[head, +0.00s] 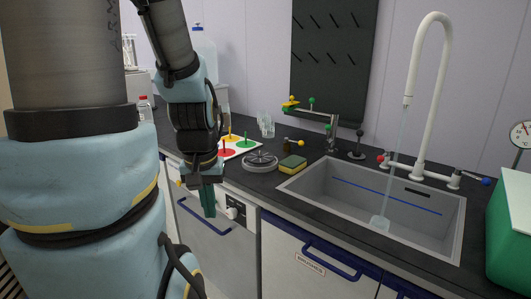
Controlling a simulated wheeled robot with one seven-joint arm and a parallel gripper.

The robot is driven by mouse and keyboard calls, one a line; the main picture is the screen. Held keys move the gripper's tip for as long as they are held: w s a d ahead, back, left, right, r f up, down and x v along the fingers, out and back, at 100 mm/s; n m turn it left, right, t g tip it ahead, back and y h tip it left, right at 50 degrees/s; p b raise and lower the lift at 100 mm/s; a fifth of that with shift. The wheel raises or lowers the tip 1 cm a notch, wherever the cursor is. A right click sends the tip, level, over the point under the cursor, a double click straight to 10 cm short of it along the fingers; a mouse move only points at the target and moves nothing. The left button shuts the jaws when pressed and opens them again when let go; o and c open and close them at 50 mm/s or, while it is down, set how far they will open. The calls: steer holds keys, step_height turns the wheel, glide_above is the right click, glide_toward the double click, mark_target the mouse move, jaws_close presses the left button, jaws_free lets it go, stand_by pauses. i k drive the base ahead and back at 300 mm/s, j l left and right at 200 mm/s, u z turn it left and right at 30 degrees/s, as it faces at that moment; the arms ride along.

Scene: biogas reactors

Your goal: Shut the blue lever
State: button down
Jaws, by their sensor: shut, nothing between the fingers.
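The blue lever (485,181) is at the right end of the white faucet (430,90) behind the sink. A red-tipped lever (381,159) is at its left end. A thin stream of water runs from the spout into the sink (455,233). My gripper (208,205) points down in front of the counter's front edge, at the left. Its teal fingers are shut and empty. It is far to the left of the blue lever, with the sink between them.
A sponge (293,164), a round grey drain-like disc (260,161) and a board with coloured pegs (238,148) lie on the counter left of the sink. A smaller tap (331,130) stands behind. A green box (510,235) stands at the right, near the blue lever.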

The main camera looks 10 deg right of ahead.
mark_target(486, 181)
steer(key=z, duration=1.15)
steer(key=i+j+u, duration=0.7)
steer(key=u, duration=0.2)
